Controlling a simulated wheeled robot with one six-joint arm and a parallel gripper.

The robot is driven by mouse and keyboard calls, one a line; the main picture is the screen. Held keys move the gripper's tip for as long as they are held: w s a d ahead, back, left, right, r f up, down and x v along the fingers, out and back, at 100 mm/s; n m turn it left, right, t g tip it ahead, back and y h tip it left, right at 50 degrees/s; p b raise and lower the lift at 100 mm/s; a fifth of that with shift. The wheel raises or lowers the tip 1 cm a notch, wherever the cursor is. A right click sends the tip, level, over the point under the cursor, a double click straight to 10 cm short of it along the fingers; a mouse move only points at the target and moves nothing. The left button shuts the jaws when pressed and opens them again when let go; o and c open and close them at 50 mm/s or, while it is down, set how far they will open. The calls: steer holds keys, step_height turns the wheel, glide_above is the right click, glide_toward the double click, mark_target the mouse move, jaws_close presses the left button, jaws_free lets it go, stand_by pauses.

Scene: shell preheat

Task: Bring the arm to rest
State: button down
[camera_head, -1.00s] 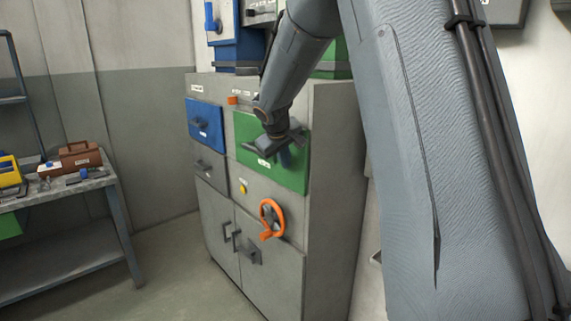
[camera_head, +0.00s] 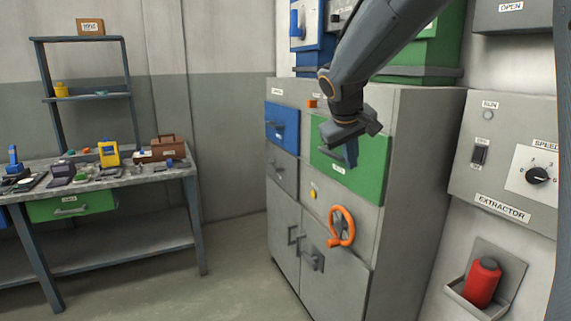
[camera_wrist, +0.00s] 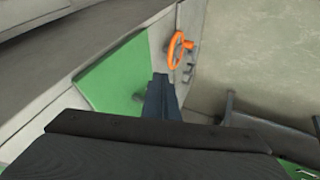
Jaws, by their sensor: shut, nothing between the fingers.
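My arm comes in from the top right of the head view, and my gripper (camera_head: 352,152) hangs in front of the green drawer front (camera_head: 372,176) of the grey cabinet. The gripper's fingers are together with nothing seen between them. In the wrist view the dark closed fingers (camera_wrist: 162,98) point past the green panel (camera_wrist: 115,75). Whether the gripper touches the panel cannot be told. The panel's handle is largely hidden behind the gripper in the head view.
The cabinet (camera_head: 400,200) has a blue drawer (camera_head: 281,127) and an orange handwheel (camera_head: 341,228). A workbench (camera_head: 110,180) with tools stands left. On the right are an extractor panel (camera_head: 510,150) and a red bottle (camera_head: 482,283). The floor between bench and cabinet is clear.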

steer(key=s+a+f+m+g+y, duration=0.1)
steer(key=s+a+f+g, duration=0.1)
steer(key=s+f, duration=0.9)
steer(key=s+a+f+m+g+y, duration=0.1)
steer(key=s+a+f+g+y, duration=0.1)
steer(key=s+f, duration=0.8)
steer(key=s+g, duration=0.1)
steer(key=s, duration=0.7)
steer(key=shift+s+a+f+m+g+y, duration=0.15)
steer(key=shift+a+f+m+g+y, duration=0.15)
steer(key=shift+a+f, duration=0.05)
steer(key=shift+s+a, duration=0.1)
